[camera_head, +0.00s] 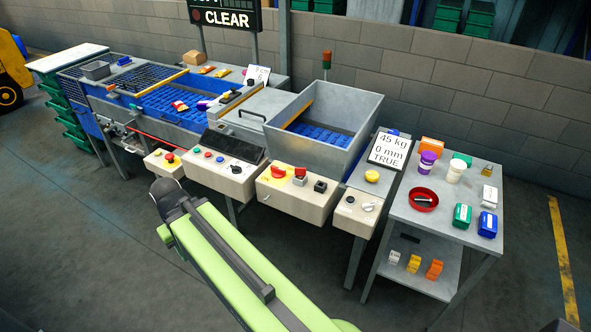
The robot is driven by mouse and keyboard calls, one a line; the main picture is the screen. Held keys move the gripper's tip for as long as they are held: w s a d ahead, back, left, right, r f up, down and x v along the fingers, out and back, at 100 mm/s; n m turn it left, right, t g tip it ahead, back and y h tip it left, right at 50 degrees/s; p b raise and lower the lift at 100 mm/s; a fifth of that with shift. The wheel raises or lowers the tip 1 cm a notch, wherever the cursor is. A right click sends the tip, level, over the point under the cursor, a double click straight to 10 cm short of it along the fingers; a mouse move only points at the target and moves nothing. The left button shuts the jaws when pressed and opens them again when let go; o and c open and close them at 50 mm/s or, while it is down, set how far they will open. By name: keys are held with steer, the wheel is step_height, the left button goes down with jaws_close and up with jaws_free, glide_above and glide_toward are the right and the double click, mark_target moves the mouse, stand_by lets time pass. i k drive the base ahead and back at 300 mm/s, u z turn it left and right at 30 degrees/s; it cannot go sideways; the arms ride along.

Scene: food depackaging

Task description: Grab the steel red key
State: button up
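I cannot pick out a steel red key for certain. A round red tray (416,206) on the right-hand table holds a small dark and pale item (424,200), too small to identify. A red switch part (300,172) sits on a small grey block on the middle cream control box, and I cannot tell whether it is a key. My green arm reaches from the bottom edge up and left, ending in a dark rounded joint in front of the left control boxes. No gripper fingers show, and nothing held can be seen.
The right-hand table (471,238) carries a purple-lidded jar (427,162), a white cup (456,168), a brass padlock (487,169), and green (462,215) and blue (487,224) boxes. A conveyor with a grey hopper (340,105) stands behind the control boxes. The floor at front right is clear.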

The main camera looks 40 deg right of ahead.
mark_target(300, 172)
steer(key=i, duration=0.9)
